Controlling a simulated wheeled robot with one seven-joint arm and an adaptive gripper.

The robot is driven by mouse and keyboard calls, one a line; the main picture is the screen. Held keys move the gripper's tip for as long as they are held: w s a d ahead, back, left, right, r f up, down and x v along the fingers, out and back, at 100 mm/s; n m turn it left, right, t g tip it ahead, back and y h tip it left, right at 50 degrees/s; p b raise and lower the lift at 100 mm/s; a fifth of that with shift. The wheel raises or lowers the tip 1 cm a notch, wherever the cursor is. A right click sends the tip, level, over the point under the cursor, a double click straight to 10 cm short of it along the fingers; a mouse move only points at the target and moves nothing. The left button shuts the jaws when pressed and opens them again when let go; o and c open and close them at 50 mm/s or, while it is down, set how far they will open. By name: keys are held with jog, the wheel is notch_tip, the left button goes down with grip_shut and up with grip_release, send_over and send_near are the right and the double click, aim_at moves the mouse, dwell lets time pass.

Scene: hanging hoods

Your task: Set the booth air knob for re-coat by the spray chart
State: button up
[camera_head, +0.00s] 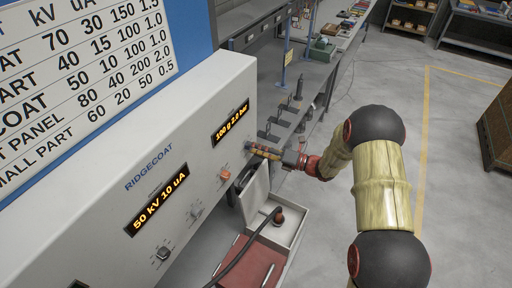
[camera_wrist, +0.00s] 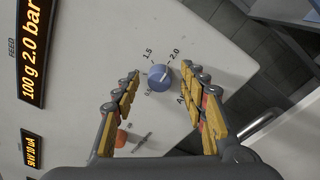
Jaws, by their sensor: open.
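The blue air knob (camera_wrist: 159,77) is on the sloping booth panel in the wrist view, its pale mark toward 2.0. Labels 1.5, 2.0 and 0.5 show around it. The panel display (camera_head: 230,124) reads 100 g 2.0 bar. My gripper (camera_wrist: 161,73) is open, fingertips on either side of the knob with visible gaps; contact is not seen. In the head view my gripper (camera_head: 262,151) is at the panel's right end and hides the knob. The spray chart (camera_head: 85,70) is cut off at left; the row ending in COAT with 50 and 10 appears to end in 100 and 1.0.
A second display (camera_head: 158,201) reads 50 kV 10 uA. An orange knob (camera_head: 224,174) and grey knobs (camera_head: 195,211) (camera_head: 163,254) are along the panel. An open tray with a red pad (camera_head: 250,268) and a dark hose is below. Open floor is to the right.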

jog(key=shift+c, duration=0.2)
grip_shut()
dwell(0.3)
